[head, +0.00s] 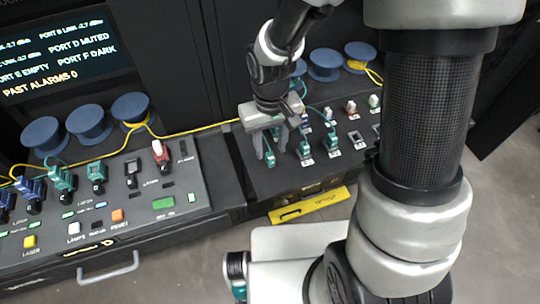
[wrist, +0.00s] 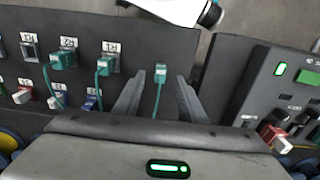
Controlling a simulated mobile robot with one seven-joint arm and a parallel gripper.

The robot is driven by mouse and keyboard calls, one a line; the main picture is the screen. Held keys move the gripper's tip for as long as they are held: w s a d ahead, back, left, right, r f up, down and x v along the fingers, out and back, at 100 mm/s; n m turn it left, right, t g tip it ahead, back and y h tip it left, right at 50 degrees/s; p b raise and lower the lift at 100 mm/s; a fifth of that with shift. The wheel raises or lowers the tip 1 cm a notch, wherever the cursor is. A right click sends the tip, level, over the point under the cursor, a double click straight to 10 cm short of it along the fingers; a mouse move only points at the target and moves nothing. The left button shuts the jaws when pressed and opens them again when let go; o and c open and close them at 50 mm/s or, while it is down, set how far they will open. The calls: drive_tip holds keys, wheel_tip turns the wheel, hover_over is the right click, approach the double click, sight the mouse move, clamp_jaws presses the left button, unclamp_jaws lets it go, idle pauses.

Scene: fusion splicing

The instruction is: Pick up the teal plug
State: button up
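A small teal plug (head: 270,159) lies on the bare dark panel, left of the row of ports, with a thin teal cable running from it. In the wrist view the teal plug (wrist: 160,74) sits beyond and between my fingertips, its cable trailing back between them. My gripper (head: 270,146) is over the panel, pointing down. In the wrist view my gripper (wrist: 158,90) is open, with a clear gap on both sides of the cable and nothing held. Two similar teal plugs (wrist: 105,66) (wrist: 64,60) stand in labelled ports beside it.
The ported panel also carries red, blue and white plugs and some empty ports (head: 355,137). A control console (head: 140,215) with buttons and more plugs stands on the left. Blue cable spools (head: 88,124) and yellow cable lie behind.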

sight(270, 155)
wheel_tip(270, 155, down, 5)
drive_tip(key=shift+r, duration=0.1)
clamp_jaws()
drive_tip(key=shift+r, duration=0.1)
